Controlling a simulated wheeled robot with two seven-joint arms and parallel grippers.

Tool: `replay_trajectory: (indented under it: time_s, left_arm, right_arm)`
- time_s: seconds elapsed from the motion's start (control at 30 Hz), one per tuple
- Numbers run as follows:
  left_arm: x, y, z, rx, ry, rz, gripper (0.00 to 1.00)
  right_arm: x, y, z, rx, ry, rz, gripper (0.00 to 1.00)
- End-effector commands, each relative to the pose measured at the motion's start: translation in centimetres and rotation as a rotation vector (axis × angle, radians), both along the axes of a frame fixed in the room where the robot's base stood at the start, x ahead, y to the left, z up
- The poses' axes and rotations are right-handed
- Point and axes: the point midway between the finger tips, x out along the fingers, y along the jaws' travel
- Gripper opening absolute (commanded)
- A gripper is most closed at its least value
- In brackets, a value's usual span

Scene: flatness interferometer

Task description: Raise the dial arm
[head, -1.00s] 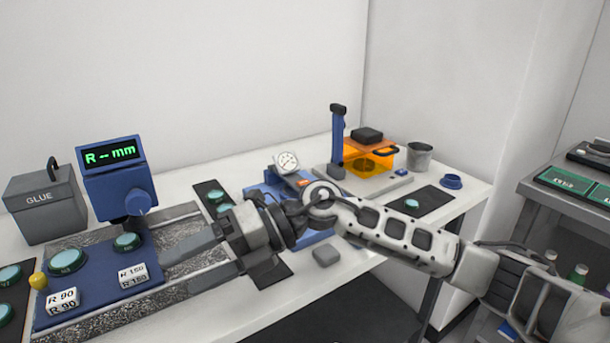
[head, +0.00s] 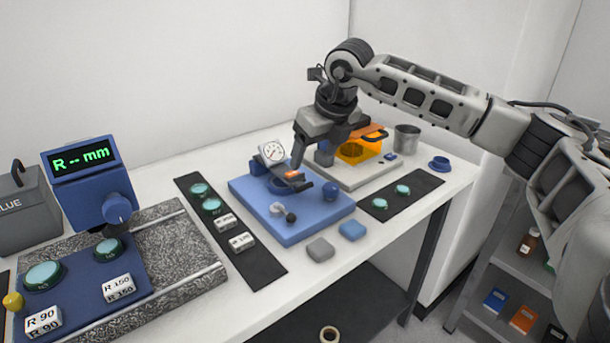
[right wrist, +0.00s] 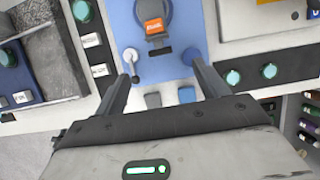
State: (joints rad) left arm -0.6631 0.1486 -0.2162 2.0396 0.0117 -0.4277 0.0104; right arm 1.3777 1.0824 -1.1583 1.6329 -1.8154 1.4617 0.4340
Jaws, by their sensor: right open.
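In the right wrist view the orange tag (right wrist: 155,27) and the arm's dark end (right wrist: 161,55) lie between and beyond my spread fingers. My right gripper (head: 308,165) points down over the back of the base, open and empty. Its fingers also show in the right wrist view (right wrist: 161,75). In the head view it stands close to the arm; I cannot tell whether they touch. My left gripper is out of view.
A small white-knobbed lever (head: 284,212) stands on the base, close to my left-hand finger in the right wrist view. Grey (head: 320,249) and blue (head: 352,230) blocks lie in front. An orange box (head: 360,150) and metal cup (head: 407,138) stand behind right.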

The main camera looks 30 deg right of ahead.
Motion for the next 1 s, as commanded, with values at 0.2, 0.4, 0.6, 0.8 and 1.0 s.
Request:
replay_trajectory:
  time_s: [0.2,0.4,0.6,0.8,1.0]
  left_arm:
    - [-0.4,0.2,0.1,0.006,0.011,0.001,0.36]
    - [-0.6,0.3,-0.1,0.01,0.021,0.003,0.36]
    - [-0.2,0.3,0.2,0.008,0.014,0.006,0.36]
    - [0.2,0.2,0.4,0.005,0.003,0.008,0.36]
    - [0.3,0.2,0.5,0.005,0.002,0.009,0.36]
  right_arm:
    - [1.8,0.2,-4.2,0.001,0.003,0.0,0.73]
    - [2.9,0.3,-6.9,0.001,0.001,-0.001,0.73]
    - [3.3,0.3,-8.0,0.001,-0.001,0.001,0.73]
    - [3.3,0.3,-8.0,0.001,-0.001,0.001,0.73]
    - [3.3,0.3,-8.0,0.001,-0.001,0.001,0.31]
